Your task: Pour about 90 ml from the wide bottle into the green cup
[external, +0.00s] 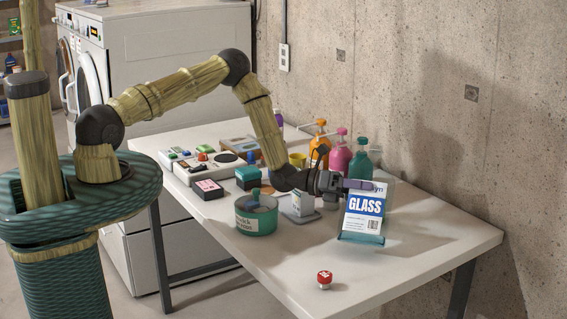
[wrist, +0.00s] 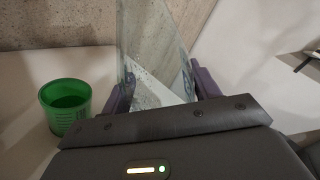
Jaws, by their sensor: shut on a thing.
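The wide bottle (external: 362,240) is flat clear glass with a white and blue GLASS label. It is close to upright near the right end of the table. I cannot tell whether its base touches the table. My gripper (external: 358,184) is shut on its upper part from the left. In the wrist view the clear glass (wrist: 158,60) stands between my purple fingers (wrist: 160,90). The green cup (wrist: 67,112) stands upright on the table to the left of the bottle there, apart from it, with markings on its side. I cannot make this cup out in the external view.
A red and white cap (external: 324,280) lies near the front edge. A teal tub (external: 256,217) stands left of my gripper. Orange (external: 320,150), pink (external: 340,158) and teal (external: 361,165) pump bottles stand behind, near the concrete wall. The table's right end is clear.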

